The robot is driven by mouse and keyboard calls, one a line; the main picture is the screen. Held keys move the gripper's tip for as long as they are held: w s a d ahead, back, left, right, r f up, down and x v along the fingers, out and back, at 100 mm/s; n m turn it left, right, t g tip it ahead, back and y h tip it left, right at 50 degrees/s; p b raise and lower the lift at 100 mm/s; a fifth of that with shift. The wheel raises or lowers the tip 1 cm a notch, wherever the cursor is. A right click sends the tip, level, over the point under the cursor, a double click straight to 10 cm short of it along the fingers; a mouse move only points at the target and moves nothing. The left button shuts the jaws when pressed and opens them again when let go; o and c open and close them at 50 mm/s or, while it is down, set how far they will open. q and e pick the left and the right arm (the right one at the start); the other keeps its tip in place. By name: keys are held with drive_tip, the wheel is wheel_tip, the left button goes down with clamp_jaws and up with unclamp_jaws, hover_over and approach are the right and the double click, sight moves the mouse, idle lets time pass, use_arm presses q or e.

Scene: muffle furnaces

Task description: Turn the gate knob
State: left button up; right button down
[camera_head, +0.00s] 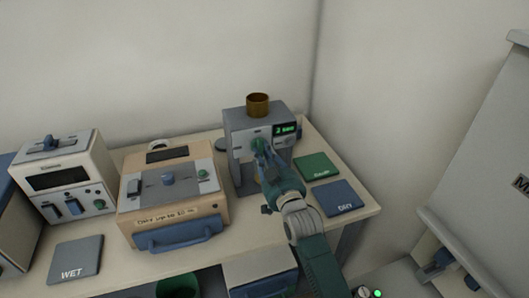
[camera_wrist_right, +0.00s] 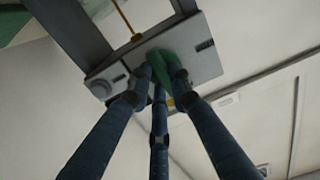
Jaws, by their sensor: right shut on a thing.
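A grey machine (camera_head: 238,128) with a brass cup (camera_head: 257,104) on top and a lit green display (camera_head: 285,130) stands at the back right of the bench. My right gripper (camera_head: 262,150) reaches up to its front face. In the right wrist view, the gripper's blue fingers (camera_wrist_right: 158,82) are closed around a green knob (camera_wrist_right: 159,60) on the grey panel (camera_wrist_right: 205,62). The fingers partly cover the knob, so its angle is hard to tell. My left gripper is in neither view.
A tan box (camera_head: 220,211) with a blue handle and a white instrument (camera_head: 95,165) stand to the left. A green mat (camera_head: 317,166) and a blue "DRY" mat (camera_head: 339,197) lie right of the machine. A "WET" mat (camera_head: 77,257) lies at the front left.

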drive_tip(key=shift+f, duration=0.1)
drive_tip(key=c, duration=1.6)
unclamp_jaws()
drive_tip(key=shift+o, duration=0.2)
drive_tip(key=shift+s, duration=0.1)
drive_tip(key=v, duration=1.2)
